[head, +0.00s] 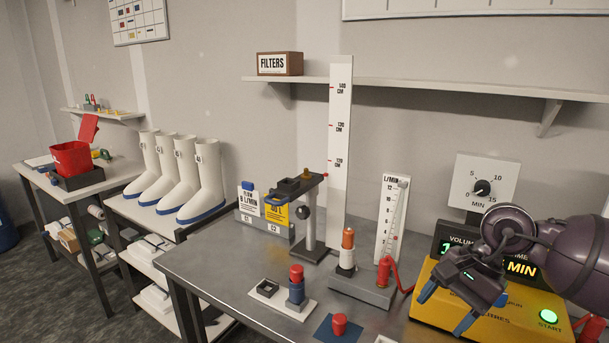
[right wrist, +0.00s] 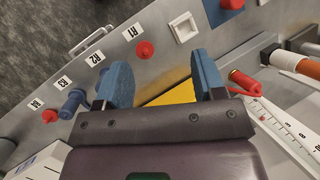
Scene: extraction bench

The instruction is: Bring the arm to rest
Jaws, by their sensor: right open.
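My right gripper (head: 448,307) comes in from the right in the head view, its blue fingers pointing down in front of the yellow machine (head: 425,305). In the right wrist view the right gripper (right wrist: 160,70) is open, with its fingers well apart and nothing held between them. A strip of the yellow machine (right wrist: 178,94) shows behind the fingers. My left gripper is in neither view.
The grey bench (head: 215,262) bears a red-topped blue piece (head: 297,288), a red piece (head: 339,324) on a blue mat, a dark stand (head: 308,228) and a flow gauge (head: 392,215). Labels R1 to R4 (right wrist: 129,34) line an edge in the wrist view.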

